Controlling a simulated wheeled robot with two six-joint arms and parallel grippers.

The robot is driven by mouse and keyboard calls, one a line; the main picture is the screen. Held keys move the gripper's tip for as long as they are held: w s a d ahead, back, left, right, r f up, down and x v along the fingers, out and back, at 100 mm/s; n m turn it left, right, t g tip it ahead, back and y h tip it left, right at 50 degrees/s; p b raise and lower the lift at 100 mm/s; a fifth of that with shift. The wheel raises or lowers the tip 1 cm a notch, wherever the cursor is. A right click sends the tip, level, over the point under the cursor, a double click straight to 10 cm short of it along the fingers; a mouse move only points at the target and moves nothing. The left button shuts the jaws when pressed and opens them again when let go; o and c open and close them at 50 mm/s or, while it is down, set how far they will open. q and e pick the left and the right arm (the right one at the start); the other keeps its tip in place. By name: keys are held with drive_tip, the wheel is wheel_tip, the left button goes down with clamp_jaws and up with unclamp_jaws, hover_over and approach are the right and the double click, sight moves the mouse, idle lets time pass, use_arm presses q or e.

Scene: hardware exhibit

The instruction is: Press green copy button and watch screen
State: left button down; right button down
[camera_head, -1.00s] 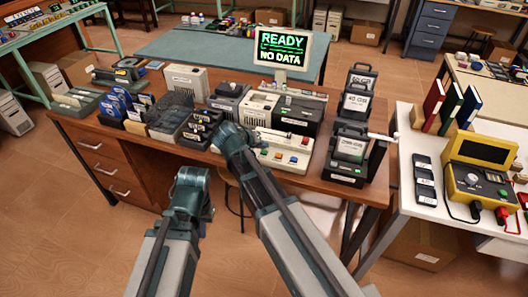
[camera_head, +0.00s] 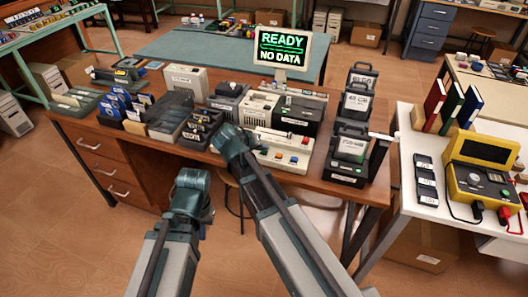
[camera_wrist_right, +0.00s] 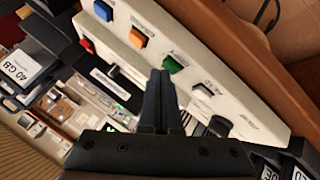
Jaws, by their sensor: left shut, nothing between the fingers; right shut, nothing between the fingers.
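The monitor (camera_head: 283,48) at the back of the desk reads READY and NO DATA in green letters. A cream console (camera_head: 270,158) with coloured buttons stands at the desk's front edge. In the right wrist view, the green button (camera_wrist_right: 173,65) sits on the console between an orange button and a pale switch. My right gripper (camera_wrist_right: 160,78) is shut and empty, its tips beside the green button in that view; I cannot tell whether they touch it. In the head view, my right gripper (camera_head: 232,142) covers the console's left end. My left gripper (camera_head: 192,182) is shut in front of the desk.
Blue (camera_wrist_right: 103,10), orange (camera_wrist_right: 138,37) and red (camera_wrist_right: 87,45) buttons are on the same console. Drive units and cartridge trays crowd the wooden desk. A rack of cartridges (camera_head: 350,145) stands right of the console. A white table with a yellow meter (camera_head: 482,185) is further right.

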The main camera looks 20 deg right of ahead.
drive_tip(key=shift+f, duration=0.2)
drive_tip(key=shift+r, duration=0.15)
drive_tip(key=shift+r+p, duration=0.7)
wheel_tip(320, 180, up, 5)
drive_tip(key=p, duration=0.5)
idle(0.4)
idle(0.5)
